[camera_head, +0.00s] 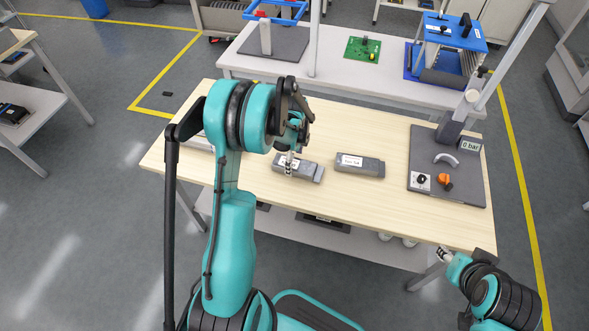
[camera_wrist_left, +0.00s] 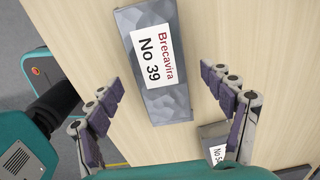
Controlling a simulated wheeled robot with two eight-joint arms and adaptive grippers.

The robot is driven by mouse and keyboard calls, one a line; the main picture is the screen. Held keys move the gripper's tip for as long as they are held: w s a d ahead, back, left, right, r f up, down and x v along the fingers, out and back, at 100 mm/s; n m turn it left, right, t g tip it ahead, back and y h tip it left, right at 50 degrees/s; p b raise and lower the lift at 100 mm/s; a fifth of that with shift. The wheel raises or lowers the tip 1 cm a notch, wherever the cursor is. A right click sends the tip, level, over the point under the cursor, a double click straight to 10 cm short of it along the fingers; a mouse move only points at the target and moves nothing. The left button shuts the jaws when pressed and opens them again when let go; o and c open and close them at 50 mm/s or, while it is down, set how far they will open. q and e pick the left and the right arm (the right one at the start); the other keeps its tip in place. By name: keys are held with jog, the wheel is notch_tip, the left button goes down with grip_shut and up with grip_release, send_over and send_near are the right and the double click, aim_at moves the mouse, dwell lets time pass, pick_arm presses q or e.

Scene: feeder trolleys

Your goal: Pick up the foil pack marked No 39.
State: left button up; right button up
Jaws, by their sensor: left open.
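The grey foil pack marked No 39 (camera_wrist_left: 154,62) lies flat on the wooden table with its white label up. In the head view this is the pack (camera_head: 311,172) under my left gripper (camera_head: 289,162), which partly hides it. In the left wrist view my left gripper (camera_wrist_left: 163,80) is open, with one finger on either side of the pack and nothing held. Whether the fingertips reach down beside the pack is not clear. My right gripper (camera_head: 442,253) hangs off the table's front right edge; its jaws are too small to read.
A second grey pack (camera_head: 360,168) lies just right; its partly cut-off label shows in the left wrist view (camera_wrist_left: 216,153). Another pale item (camera_head: 198,143) is mostly behind my left arm. A dark board (camera_head: 465,188) with a gauge stands at the right end of the table (camera_head: 400,222).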

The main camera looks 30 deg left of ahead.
pick_arm(q)
notch_tip(320, 180, down, 3)
jog(key=shift+r+b, duration=0.2)
jog(key=shift+b, duration=0.1)
jog(key=shift+r, duration=0.1)
jog(key=c, duration=1.4)
